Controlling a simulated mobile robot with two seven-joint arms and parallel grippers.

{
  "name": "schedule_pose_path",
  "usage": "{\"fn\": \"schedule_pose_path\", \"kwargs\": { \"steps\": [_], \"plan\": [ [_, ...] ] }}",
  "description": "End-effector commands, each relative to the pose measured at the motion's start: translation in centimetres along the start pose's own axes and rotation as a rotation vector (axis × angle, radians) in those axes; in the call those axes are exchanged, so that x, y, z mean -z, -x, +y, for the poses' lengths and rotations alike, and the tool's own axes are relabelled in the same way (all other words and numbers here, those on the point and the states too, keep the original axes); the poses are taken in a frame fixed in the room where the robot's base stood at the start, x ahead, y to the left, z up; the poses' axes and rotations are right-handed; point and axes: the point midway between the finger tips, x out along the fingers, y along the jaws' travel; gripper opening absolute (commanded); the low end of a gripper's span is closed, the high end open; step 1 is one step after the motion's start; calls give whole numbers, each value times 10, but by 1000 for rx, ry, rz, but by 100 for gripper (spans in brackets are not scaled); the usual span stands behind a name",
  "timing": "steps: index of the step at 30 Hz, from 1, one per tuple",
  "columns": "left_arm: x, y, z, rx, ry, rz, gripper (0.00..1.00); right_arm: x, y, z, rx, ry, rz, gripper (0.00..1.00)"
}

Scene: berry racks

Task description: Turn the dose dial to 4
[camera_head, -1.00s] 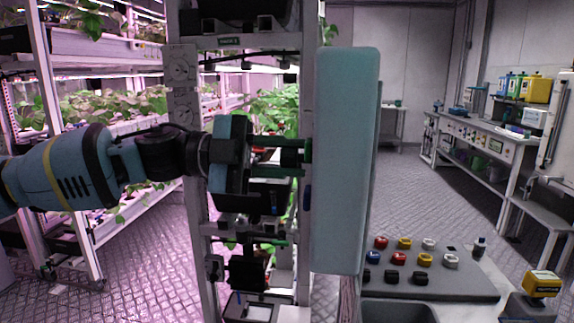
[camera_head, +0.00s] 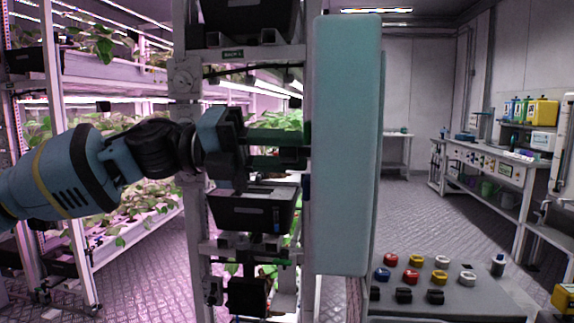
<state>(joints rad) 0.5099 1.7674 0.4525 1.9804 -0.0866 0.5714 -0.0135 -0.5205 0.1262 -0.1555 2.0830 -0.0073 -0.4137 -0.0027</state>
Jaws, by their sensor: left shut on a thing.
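My left gripper (camera_head: 293,152) reaches in from the left, its dark fingers pointing right towards the right post of the near rack (camera_head: 189,200). It is shut on a dark part at the fingertips, close to that post. This part appears to be the dose dial, but its face and any numbers are hidden, so its setting cannot be read. A pale round dial plate (camera_head: 184,75) shows on the rack's left post; its marks are too small to read.
A black tray (camera_head: 225,211) sits in the rack just below my left gripper. A grey panel (camera_head: 465,300) with several coloured knobs stands at the lower right. A workbench (camera_head: 485,165) runs along the right wall. The floor between is clear.

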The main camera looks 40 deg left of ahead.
Motion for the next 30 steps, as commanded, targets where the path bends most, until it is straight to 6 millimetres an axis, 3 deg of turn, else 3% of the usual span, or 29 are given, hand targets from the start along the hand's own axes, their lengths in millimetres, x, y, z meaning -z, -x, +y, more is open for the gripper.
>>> {"fn": "schedule_pose_path", "kwargs": {
  "steps": [17, 30],
  "plan": [
    [0, 0, 3, -1, -546, 0, 5, -15, -35, 6, -3, 9, -2, 35],
    [0, -1, 3, -1, -964, 0, 5, -43, -55, 14, -12, 8, -41, 35]
  ]
}}
